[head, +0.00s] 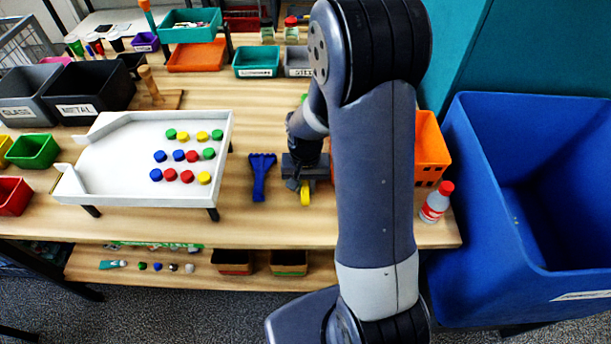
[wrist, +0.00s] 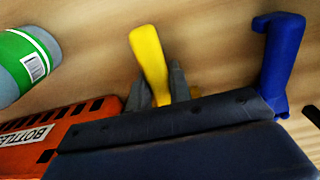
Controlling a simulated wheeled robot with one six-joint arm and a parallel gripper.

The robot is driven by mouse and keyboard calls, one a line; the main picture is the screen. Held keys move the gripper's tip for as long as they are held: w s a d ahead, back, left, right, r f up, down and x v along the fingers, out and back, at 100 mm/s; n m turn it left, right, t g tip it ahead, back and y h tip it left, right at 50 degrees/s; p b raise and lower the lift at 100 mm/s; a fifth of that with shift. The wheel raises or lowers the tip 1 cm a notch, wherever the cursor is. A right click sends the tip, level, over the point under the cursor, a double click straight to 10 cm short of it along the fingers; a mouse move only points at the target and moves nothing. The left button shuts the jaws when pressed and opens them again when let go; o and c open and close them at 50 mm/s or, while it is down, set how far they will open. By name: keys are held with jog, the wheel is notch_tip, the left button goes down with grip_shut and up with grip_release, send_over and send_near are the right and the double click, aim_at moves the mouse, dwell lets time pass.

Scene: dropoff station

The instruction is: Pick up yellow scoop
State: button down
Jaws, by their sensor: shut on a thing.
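The yellow scoop (wrist: 150,60) shows in the wrist view with its handle reaching up between the two fingers of my gripper (wrist: 170,85). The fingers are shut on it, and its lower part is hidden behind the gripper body. In the head view a small yellow end of the scoop (head: 306,194) shows just below my gripper (head: 304,182), over the wooden table. My arm hides part of the area to the right. I cannot tell whether the scoop touches the table.
A blue scoop-like tool (head: 260,176) lies left of my gripper; its handle shows in the wrist view (wrist: 280,60). A white tray (head: 110,189) with several coloured caps stands further left. An orange crate (head: 431,150), a bottle (head: 436,204) and a blue bin (head: 500,230) are right.

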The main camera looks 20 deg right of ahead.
notch_tip(320, 180, up, 10)
jog(key=shift+b, duration=0.35)
dwell(0.4)
jog(key=c, duration=1.8)
grip_release()
jog(key=shift+c, duration=0.2)
grip_shut()
